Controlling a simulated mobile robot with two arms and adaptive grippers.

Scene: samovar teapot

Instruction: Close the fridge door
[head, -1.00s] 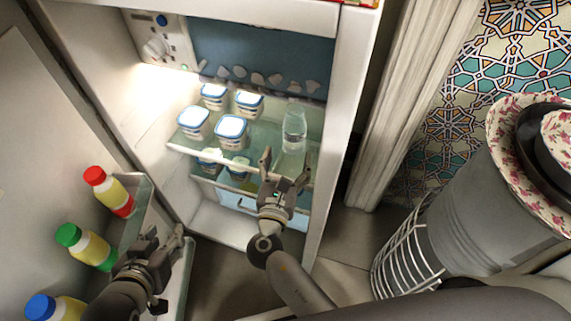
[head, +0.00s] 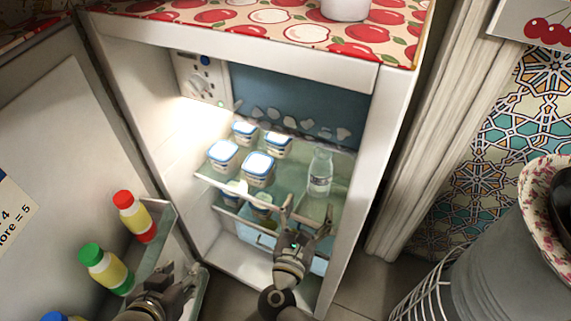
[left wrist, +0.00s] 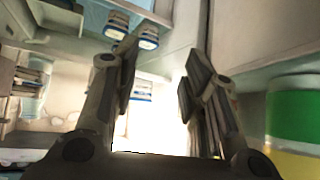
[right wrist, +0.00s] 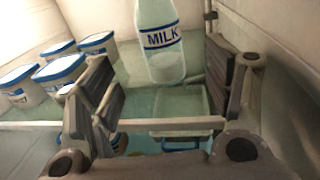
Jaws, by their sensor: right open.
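The fridge door (head: 70,130) stands wide open at the left of the head view, its inner side facing me. The fridge body (head: 365,180) is in the middle, its lit inside exposed. My left gripper (head: 188,278) is open beside the edge of the door's lower shelf (head: 160,240); whether it touches is unclear. Its spread fingers show empty in the left wrist view (left wrist: 160,75). My right gripper (head: 308,222) is open and empty in front of the fridge shelves, below the milk bottle (head: 320,172). The milk bottle also shows beyond its fingers in the right wrist view (right wrist: 160,40).
Several white tubs with blue-rimmed lids (head: 258,168) stand on the fridge shelf. A red-capped bottle (head: 134,215) and a green-capped bottle (head: 105,268) stand in the door. A grey bin (head: 510,260) and white wire rack (head: 425,300) stand at the right.

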